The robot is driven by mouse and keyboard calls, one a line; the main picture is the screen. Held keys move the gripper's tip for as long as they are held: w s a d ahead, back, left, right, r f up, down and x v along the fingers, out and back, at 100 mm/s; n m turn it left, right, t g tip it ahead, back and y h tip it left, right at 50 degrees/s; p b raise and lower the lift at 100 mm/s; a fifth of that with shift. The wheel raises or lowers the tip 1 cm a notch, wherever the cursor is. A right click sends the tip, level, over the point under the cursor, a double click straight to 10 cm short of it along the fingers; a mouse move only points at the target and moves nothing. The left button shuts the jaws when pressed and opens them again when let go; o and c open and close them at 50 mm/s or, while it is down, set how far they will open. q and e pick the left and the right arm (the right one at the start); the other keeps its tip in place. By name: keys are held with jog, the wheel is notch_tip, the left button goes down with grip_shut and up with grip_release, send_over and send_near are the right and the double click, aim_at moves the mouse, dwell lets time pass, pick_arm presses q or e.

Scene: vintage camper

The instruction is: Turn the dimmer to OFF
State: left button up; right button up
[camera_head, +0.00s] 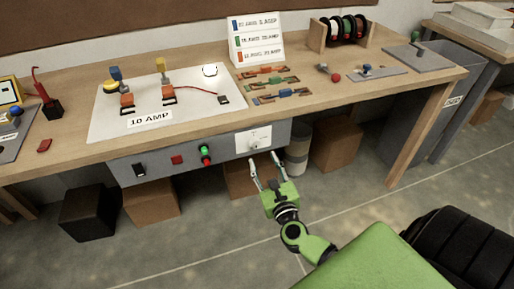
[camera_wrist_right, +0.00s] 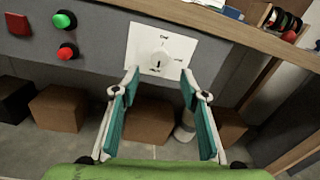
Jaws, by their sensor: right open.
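The dimmer is a pale round knob (camera_wrist_right: 158,62) with a dark pointer mark, on a white labelled plate (camera_wrist_right: 136,42) on the front panel under the bench. The mark looks roughly vertical, toward the lower side. Which label it meets is too small to tell. In the head view the dimmer (camera_head: 254,146) sits at the panel's right end. My right gripper (camera_head: 262,157) is open, its fingertips just in front of and below the knob, apart from it. In the wrist view its fingers (camera_wrist_right: 160,78) spread to either side below the knob. My left gripper is out of view.
The grey panel (camera_head: 222,150) also carries green and red buttons (camera_head: 206,154), a red square (camera_head: 177,160) and a black switch (camera_head: 139,170). The wooden bench top (camera_head: 330,98) overhangs it. Boxes (camera_head: 151,203) and a grey cylinder (camera_head: 297,152) stand beneath.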

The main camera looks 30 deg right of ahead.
aim_at(256, 145)
jog(key=x, duration=0.7)
jog(key=shift+w, duration=0.15)
jog(key=c, duration=1.1)
